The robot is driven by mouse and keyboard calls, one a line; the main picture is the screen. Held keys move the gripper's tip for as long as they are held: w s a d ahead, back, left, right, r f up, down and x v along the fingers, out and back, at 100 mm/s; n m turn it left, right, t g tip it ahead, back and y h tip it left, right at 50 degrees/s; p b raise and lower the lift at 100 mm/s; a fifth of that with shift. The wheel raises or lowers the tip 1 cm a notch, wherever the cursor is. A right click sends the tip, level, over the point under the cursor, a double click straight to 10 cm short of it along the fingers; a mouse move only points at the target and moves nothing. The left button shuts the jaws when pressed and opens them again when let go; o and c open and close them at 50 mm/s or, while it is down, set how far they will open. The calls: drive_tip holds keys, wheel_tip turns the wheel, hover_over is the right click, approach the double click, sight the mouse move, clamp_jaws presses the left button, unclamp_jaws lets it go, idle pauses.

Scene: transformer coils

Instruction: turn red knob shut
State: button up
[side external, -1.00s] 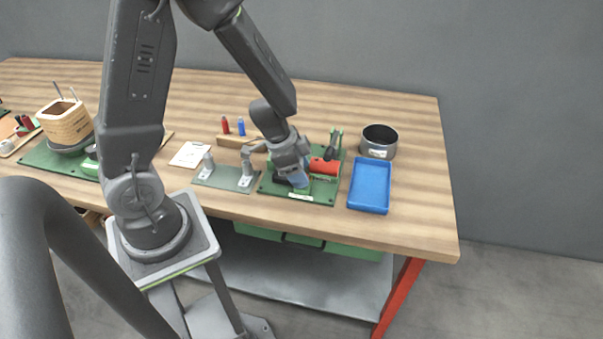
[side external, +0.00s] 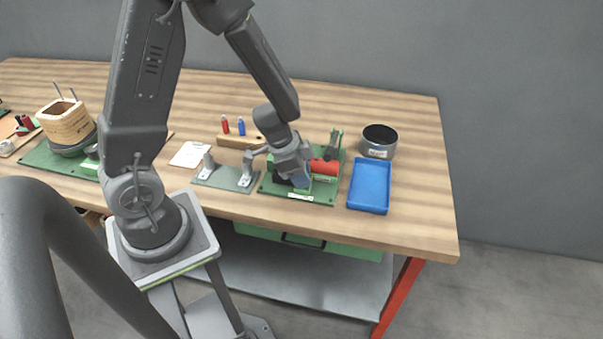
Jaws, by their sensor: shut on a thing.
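A green board (side external: 322,199) with a fixture lies near the front edge of the bench. A red cylindrical part (side external: 325,167) shows on it, just right of my gripper. I cannot tell whether this is the red knob or another part; no separate red knob can be made out. My gripper (side external: 300,180) is down at the left half of the board and shut on a part of the fixture. My wrist hides the fingertips and the held part. A dark upright lever or clamp (side external: 334,143) stands behind the red part.
A blue tray (side external: 370,187) and a grey pot (side external: 379,141) stand to the right. A metal bracket plate (side external: 224,178) lies close on the left. A wooden rack (side external: 238,142) with a red and a blue item is behind. The bench's back right is clear.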

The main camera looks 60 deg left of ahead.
drive_tip(key=shift+m+g+h, duration=0.4)
drive_tip(key=shift+m+h, duration=0.1)
drive_tip(key=shift+m, duration=1)
drive_tip(key=o, duration=0.9)
drive_tip(key=shift+a, duration=0.1)
drive_tip(key=v, duration=1.3)
drive_tip(key=shift+s+r, duration=0.1)
drive_tip(key=shift+r, duration=0.35)
